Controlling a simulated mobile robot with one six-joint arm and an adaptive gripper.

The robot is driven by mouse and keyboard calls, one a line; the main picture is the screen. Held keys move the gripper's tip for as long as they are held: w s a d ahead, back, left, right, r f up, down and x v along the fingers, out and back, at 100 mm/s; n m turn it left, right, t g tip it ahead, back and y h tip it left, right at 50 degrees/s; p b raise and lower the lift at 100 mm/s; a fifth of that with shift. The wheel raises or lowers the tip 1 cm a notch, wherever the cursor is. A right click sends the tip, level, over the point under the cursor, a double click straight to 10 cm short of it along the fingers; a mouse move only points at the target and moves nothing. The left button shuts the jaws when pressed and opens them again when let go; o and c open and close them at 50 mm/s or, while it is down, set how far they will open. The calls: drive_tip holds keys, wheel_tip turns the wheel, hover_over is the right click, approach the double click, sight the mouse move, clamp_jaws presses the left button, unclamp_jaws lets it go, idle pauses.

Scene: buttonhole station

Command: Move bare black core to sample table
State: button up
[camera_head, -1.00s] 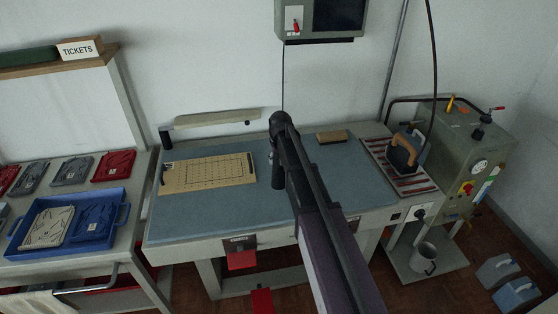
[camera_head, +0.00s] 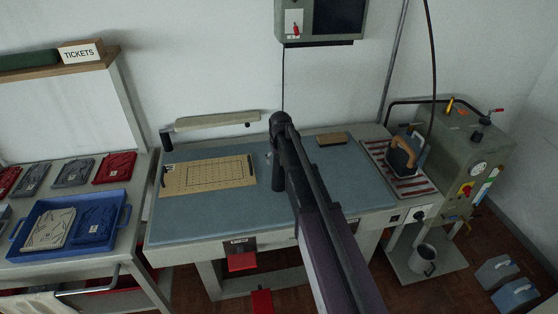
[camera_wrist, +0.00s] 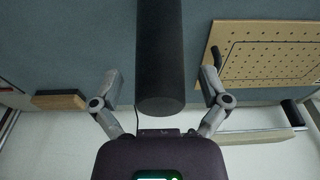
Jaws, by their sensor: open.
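The bare black core (camera_wrist: 160,55) is a plain dark cylinder in the wrist view, over the blue-grey table surface. Its near end lies between the two fingers of my gripper (camera_wrist: 160,88). My gripper is open, with a gap showing on each side of the core. In the head view a dark cylinder, apparently the same core (camera_head: 278,173), shows just left of my arm, which hides much of the gripper. I cannot tell whether the core touches the surface. No label shows which table is the sample table.
A perforated tan board (camera_head: 208,175) lies left on the blue-grey table (camera_head: 205,218); a small brown block (camera_head: 332,139) lies at its back. An iron (camera_head: 405,153) stands on a striped pad at right. A blue tray (camera_head: 66,250) with folded pieces sits on the left table.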

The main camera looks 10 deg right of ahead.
drive_tip(key=shift+s+r+p, duration=0.25)
drive_tip(key=shift+r+p, duration=1.5)
drive_tip(key=shift+r, duration=0.05)
drive_tip(key=shift+s+r+p, duration=0.3)
drive_tip(key=shift+r+p, duration=1.4)
drive_tip(key=shift+r, duration=0.15)
drive_tip(key=shift+s+r+p, duration=0.25)
drive_tip(key=shift+r+p, duration=1.5)
drive_tip(key=shift+r, duration=0.05)
drive_tip(key=s+g, duration=0.1)
drive_tip(key=s, duration=2.5)
drive_tip(key=shift+a+g, duration=0.15)
drive_tip(key=shift+g, duration=0.25)
drive_tip(key=shift+f, duration=0.15)
wheel_tip(320, 180, down, 10)
drive_tip(key=b, duration=1)
